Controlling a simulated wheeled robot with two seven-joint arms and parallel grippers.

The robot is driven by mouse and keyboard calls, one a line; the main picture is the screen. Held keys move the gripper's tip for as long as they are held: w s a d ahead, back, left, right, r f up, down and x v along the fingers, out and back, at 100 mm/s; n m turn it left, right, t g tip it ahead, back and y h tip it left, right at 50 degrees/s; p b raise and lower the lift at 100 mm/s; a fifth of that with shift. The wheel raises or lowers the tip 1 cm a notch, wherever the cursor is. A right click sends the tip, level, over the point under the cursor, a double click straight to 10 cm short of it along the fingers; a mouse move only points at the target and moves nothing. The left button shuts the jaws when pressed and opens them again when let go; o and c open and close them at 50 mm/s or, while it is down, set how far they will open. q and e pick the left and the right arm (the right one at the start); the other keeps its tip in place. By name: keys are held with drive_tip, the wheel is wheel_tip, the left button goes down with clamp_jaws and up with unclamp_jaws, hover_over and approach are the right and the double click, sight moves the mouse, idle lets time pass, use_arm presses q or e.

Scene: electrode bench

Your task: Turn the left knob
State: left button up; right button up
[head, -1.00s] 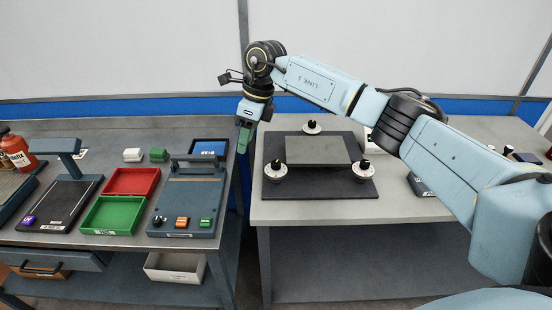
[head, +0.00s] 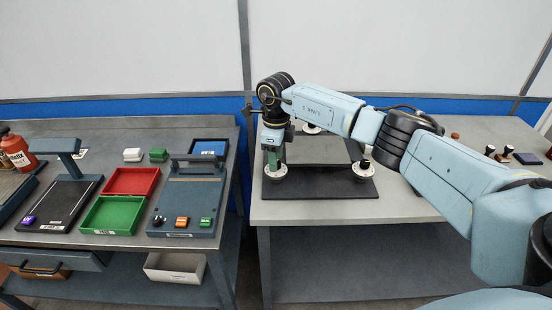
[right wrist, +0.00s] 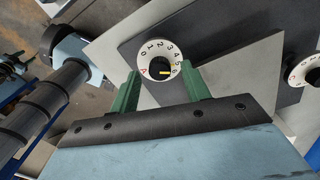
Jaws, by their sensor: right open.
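The left knob (head: 276,171) is a white numbered dial with a black grip, at the left front of the dark plate (head: 320,188). In the right wrist view the left knob (right wrist: 160,62) shows its digits and a yellow mark on its black grip, which points toward the right side of the dial. My right gripper (head: 275,164) is directly over this knob, pointing down. In the right wrist view its green fingers (right wrist: 162,85) are open, one on each side of the dial's near part. Contact with the grip cannot be told. My left gripper is out of view.
Another knob (head: 363,168) stands at the right front of the plate, and a third at the back is partly behind my arm. A grey raised plate (head: 330,152) lies between them. The left bench holds a red tray (head: 131,181) and a green tray (head: 108,215).

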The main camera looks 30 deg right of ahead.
drive_tip(key=shift+f, duration=0.55)
drive_tip(key=c, duration=1)
drive_tip(key=m+p, duration=0.2)
drive_tip(key=m, duration=0.3)
drive_tip(key=shift+r+m, duration=0.15)
drive_tip(key=shift+m, duration=0.15)
drive_tip(key=m+p, duration=0.3)
drive_tip(key=m, duration=0.2)
drive_tip(key=shift+m, duration=0.7)
